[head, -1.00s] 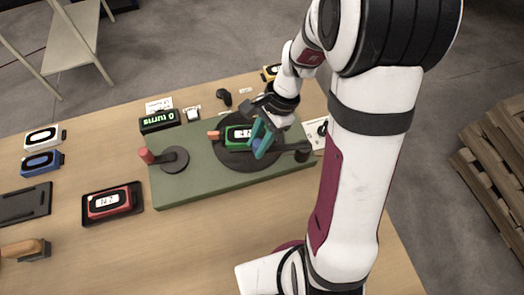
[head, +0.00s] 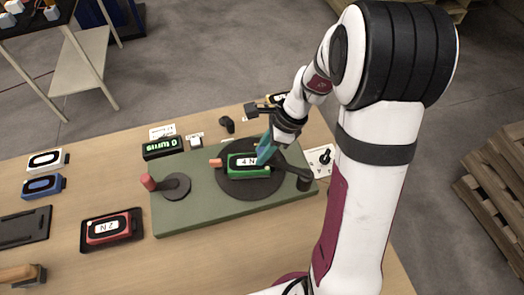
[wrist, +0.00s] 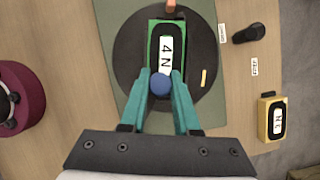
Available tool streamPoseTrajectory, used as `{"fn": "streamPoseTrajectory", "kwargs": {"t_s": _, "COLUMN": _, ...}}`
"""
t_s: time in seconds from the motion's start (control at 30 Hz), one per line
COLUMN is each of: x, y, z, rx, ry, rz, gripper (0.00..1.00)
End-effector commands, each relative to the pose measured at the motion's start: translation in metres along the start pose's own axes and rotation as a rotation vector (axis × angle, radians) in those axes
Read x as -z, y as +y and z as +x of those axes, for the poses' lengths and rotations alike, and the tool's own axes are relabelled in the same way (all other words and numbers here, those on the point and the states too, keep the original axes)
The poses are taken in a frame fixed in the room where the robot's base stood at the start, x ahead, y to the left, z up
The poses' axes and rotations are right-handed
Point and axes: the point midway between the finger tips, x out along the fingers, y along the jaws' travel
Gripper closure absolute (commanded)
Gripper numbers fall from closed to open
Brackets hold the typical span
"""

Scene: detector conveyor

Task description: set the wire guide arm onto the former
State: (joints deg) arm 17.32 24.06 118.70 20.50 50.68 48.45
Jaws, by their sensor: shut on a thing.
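The former is a green block marked "4 N" (head: 247,172), lying on a dark round turntable (head: 236,192). The wire guide arm (head: 290,172) is a dark bar running from a post at the board's right end toward the former's right end. My gripper (head: 265,153) is shut on the guide arm's blue knob (wrist: 161,84). In the wrist view, the knob sits between the teal fingers, at the near end of the former (wrist: 166,45). My fingers hide the bar's tip, so I cannot tell whether it touches the former.
The green board (head: 195,212) also carries a red-handled crank (head: 149,182) at left. A display (head: 162,148) stands behind it. A red block (head: 108,229) in a dark tray, and white and blue blocks, lie to the left. The front table is clear.

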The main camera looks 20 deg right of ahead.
Motion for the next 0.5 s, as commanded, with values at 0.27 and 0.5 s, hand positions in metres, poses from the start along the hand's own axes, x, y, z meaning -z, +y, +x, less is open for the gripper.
{"fn": "streamPoseTrajectory", "kwargs": {"t_s": 0.27, "x": 0.0009, "y": -0.0026, "z": -0.0008, "rx": 0.008, "ry": 0.002, "rz": 0.003, "gripper": 1.0}}
{"fn": "streamPoseTrajectory", "kwargs": {"t_s": 0.5, "x": 0.0009, "y": -0.0024, "z": -0.0006, "rx": 0.007, "ry": 0.002, "rz": 0.001, "gripper": 0.43}}
